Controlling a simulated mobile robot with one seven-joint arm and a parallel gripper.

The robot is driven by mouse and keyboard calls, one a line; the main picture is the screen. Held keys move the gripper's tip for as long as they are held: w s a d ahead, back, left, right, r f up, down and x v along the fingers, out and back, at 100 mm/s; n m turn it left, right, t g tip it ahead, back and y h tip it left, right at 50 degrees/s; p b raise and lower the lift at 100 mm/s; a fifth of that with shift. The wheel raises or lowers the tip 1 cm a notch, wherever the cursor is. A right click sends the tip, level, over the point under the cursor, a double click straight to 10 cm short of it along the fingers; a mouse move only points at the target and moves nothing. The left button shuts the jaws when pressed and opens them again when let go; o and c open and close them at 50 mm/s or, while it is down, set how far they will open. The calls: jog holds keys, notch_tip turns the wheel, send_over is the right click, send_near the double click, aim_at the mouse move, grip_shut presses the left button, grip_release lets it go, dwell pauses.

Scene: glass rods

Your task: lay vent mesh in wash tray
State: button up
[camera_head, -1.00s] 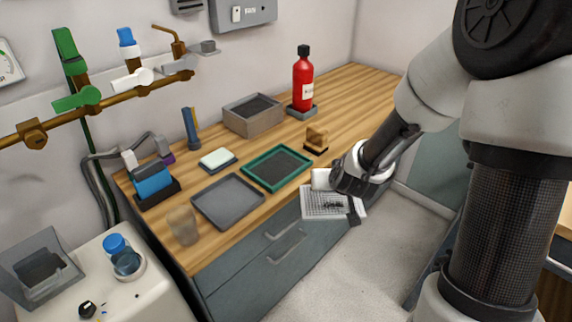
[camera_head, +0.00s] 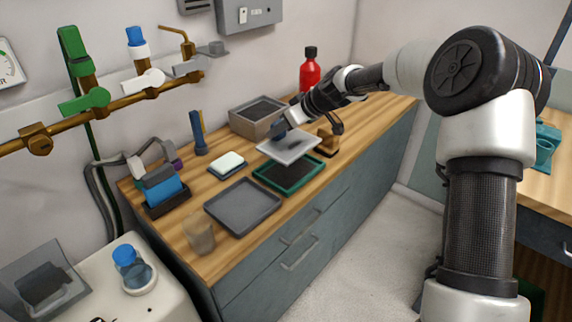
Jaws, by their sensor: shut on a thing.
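The vent mesh, a flat pale panel (camera_head: 296,147), is held roughly level above the counter, over the back left part of the green-rimmed tray (camera_head: 276,186). My gripper (camera_head: 281,130) is shut on its far left edge. A flat grey tray (camera_head: 243,207) lies on the counter to the left and nearer, and looks empty. The frames do not show which of these trays is the wash tray. The mesh hides part of the green-rimmed tray, and its height above it is hard to judge.
A grey box with a dark inside (camera_head: 243,122) stands behind the mesh. A red bottle (camera_head: 309,72) stands behind my arm. A wooden-looking block (camera_head: 328,140) is right of the mesh. A soap-like pad (camera_head: 227,162), blue holder (camera_head: 165,190) and beaker (camera_head: 200,236) stand left.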

aim_at(295, 145)
notch_tip(295, 145, down, 9)
jog(key=shift+b, duration=0.85)
jog(key=shift+f, duration=0.1)
jog(key=o, duration=1.2)
jog(key=shift+s+d+r, duration=0.1)
jog(key=shift+d+r, duration=0.1)
jog(key=shift+r, duration=0.15)
jog(key=p+v, duration=0.1)
jog(key=v, duration=1)
jog(key=shift+s+d+r, duration=0.1)
jog(key=shift+s+d, duration=0.05)
